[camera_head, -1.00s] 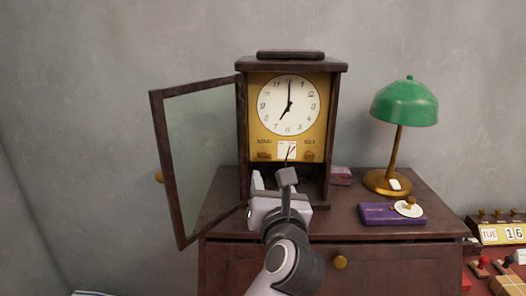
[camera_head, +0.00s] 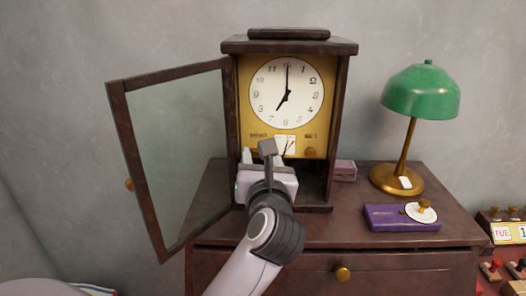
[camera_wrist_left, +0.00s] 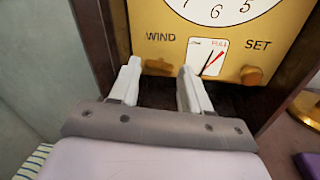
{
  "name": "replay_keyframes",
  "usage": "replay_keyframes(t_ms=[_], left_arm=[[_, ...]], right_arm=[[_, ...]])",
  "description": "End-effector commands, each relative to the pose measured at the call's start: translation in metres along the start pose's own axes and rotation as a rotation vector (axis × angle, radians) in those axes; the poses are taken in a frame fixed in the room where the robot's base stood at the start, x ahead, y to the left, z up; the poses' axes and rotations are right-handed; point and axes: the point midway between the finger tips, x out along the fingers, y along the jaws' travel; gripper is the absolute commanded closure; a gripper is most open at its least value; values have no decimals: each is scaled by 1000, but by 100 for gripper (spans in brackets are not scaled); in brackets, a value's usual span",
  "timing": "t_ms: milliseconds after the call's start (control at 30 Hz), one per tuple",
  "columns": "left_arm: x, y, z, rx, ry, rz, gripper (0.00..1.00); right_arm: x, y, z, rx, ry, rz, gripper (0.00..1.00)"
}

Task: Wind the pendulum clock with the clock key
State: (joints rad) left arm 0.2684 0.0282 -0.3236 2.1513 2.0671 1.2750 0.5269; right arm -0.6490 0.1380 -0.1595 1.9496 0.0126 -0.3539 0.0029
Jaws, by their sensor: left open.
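The pendulum clock (camera_head: 340,110) stands on the cabinet with its glass door (camera_head: 175,150) swung open to the left. Its dial reads about seven. In the left wrist view, a wide brass piece (camera_wrist_left: 158,68), possibly the clock key, sits under the word WIND on the gold panel. A brass knob (camera_wrist_left: 251,76) sits under SET. A small gauge (camera_wrist_left: 207,58) marked FULL lies between them, with a red and a dark needle. My left gripper (camera_head: 262,157) is open in front of the panel. Its fingers (camera_wrist_left: 161,76) stand either side of the brass piece; contact cannot be told.
A green lamp (camera_head: 420,92) stands on the cabinet (camera_head: 330,232) at right. A purple case (camera_head: 390,219) and a white disc (camera_head: 418,214) with a brass knob lie before it. A small pink box (camera_head: 345,170) is beside the clock. The open door is close to my left arm.

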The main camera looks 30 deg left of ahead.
Motion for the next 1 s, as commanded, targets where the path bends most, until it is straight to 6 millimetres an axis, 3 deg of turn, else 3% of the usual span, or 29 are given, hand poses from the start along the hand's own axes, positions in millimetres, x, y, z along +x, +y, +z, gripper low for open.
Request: replay_keyframes(t_ms=[433,467,567,1000], left_arm=[[1,3,0,0,-1,-1,53],[1,3,0,0,-1,-1,59],[1,3,0,0,0,-1,92],[1,3,-1,67,-10,2,94]], right_arm=[[0,1,0,-2,0,0,55],[0,1,0,-2,0,0,55],[0,1,0,-2,0,0,55],[0,1,0,-2,-1,0,55]])
